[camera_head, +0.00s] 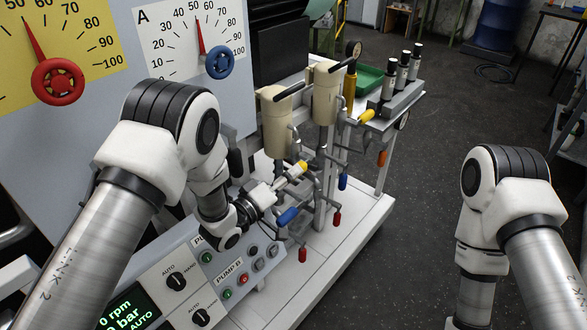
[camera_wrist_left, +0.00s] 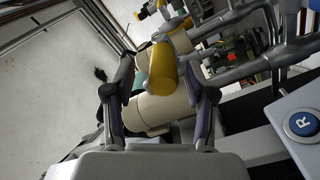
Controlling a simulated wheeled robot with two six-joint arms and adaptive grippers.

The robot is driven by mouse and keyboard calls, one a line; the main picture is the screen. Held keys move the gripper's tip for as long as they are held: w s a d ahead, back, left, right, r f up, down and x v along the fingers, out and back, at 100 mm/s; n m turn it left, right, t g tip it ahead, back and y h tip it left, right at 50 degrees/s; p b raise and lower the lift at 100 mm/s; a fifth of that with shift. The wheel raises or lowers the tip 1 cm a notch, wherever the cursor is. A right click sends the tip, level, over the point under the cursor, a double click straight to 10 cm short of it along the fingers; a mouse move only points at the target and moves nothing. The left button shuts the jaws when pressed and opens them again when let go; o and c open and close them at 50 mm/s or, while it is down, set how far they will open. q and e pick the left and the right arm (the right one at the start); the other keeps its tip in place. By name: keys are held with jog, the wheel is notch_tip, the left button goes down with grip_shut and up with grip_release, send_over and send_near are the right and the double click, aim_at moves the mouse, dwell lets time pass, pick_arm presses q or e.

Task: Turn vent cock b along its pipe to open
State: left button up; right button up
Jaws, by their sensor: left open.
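A yellow cock handle (camera_head: 300,167) is just ahead of my left gripper (camera_head: 286,184) in the head view, beside the cream housings. I read no label on it, so I cannot tell for sure that it is vent cock b. In the left wrist view the yellow handle (camera_wrist_left: 163,70) appears between the two fingers of my open left gripper (camera_wrist_left: 164,98), and contact cannot be told. A second yellow handle (camera_head: 366,116) is farther back to the right. My right arm shows at the right, but its gripper is out of frame.
Two cream housings (camera_head: 276,120) with black levers stand behind the pipework. Open floor (camera_head: 425,210) lies right.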

aim_at(308, 164)
pick_arm(q)
jog(key=x, duration=0.2)
jog(key=shift+w+d+f, duration=0.15)
jog(key=shift+w+f, duration=0.05)
jog(key=shift+w, duration=0.15)
jog(key=shift+s+r, duration=0.1)
jog(key=shift+s, duration=0.05)
jog(key=shift+c, duration=0.7)
grip_shut()
jog(key=shift+f+b, duration=0.4)
jog(key=shift+b, duration=0.35)
jog(key=shift+w+d+f+t+h+b, duration=0.15)
jog(key=shift+f+t+h+b, duration=0.65)
jog(key=shift+b, duration=1.05)
jog(key=shift+w+d+f+t+h+b, duration=0.1)
jog(key=shift+w+f+t+h+b, duration=0.35)
jog(key=shift+t+b, duration=1.05)
jog(key=shift+s+d+f+t+h+b, duration=0.1)
jog(key=shift+f+t+h+b, duration=0.45)
jog(key=shift+b, duration=1.65)
jog(key=shift+r+h, duration=0.3)
